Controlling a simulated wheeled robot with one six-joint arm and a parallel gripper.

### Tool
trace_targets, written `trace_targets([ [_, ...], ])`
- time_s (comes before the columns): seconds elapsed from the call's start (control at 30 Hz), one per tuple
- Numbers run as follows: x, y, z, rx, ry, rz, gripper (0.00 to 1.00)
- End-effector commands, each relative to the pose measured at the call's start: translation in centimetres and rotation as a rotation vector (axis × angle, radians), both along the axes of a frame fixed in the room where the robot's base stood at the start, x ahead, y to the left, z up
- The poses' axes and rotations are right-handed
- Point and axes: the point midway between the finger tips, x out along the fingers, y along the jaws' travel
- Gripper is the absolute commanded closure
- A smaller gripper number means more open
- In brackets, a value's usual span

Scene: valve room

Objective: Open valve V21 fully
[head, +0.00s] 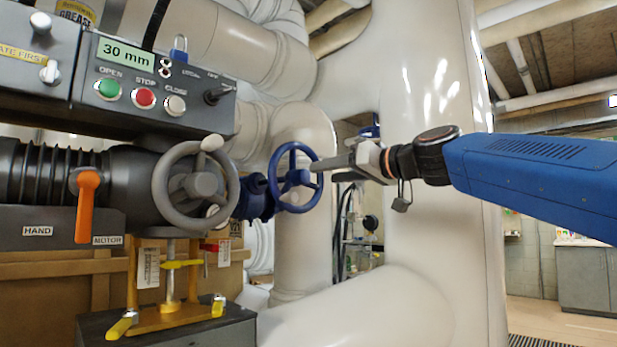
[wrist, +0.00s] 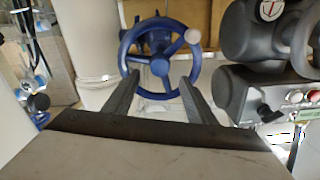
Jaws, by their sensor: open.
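A blue handwheel (head: 295,177) stands upright in front of the pale pipes, right of a larger grey handwheel (head: 160,190) on a dark actuator. No V21 label is readable on either. My gripper (head: 320,164) is open, its fingers pointing at the right side of the blue wheel in the head view. In the wrist view the gripper (wrist: 160,82) spreads its fingers below and around the line of the blue wheel's hub (wrist: 160,67). A pale knob (wrist: 193,36) sits on that wheel's rim. I cannot tell whether the fingers touch it.
The control panel (head: 150,88) reads 30 mm, with OPEN, STOP and CLOSE buttons and a blue padlock (head: 179,48). An orange lever (head: 87,205) hangs down between HAND and MOTOR labels. A yellow-handled stand (head: 170,315) is below. A thick white pipe (head: 430,220) rises behind my arm.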

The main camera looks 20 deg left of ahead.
Motion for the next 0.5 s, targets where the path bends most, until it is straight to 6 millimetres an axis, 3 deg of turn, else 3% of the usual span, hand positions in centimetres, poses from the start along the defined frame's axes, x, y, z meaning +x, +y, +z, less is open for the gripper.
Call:
trace_targets([
  [0.3, 1.9, 4.8, -0.1, -0.001, 0.0, 0.001, 0.49],
  [0.5, 2.7, 6.6, 0.0, 0.001, 0.0, 0.0, 0.49],
])
